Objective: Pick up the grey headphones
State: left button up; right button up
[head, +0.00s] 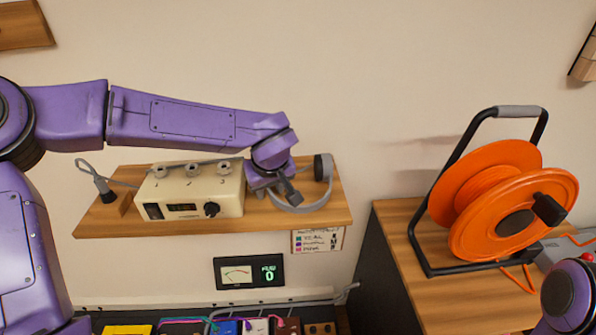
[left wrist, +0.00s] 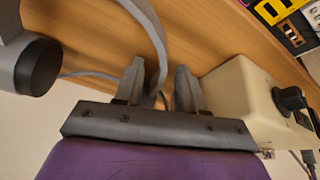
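The grey headphones (head: 325,197) rest on the wooden shelf, at its right end, with a dark ear pad showing. My left gripper (head: 286,198) reaches down over the shelf at the headphones' left side and hides part of them. In the left wrist view the headphones' grey band (left wrist: 152,28) runs between the two fingers of my left gripper (left wrist: 160,72). The fingers stand apart, with a gap beside the band. An ear cup (left wrist: 36,66) shows at the left of that view. My right gripper is out of view.
A cream box with knobs (head: 190,190) stands on the shelf (head: 120,228) close left of my left gripper; it also shows in the left wrist view (left wrist: 238,100). An orange cable reel (head: 510,200) stands on a wooden cabinet at right. Several pedals lie below the shelf.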

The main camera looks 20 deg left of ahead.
pick_arm(q)
grip_shut()
jog(key=shift+r, duration=0.15)
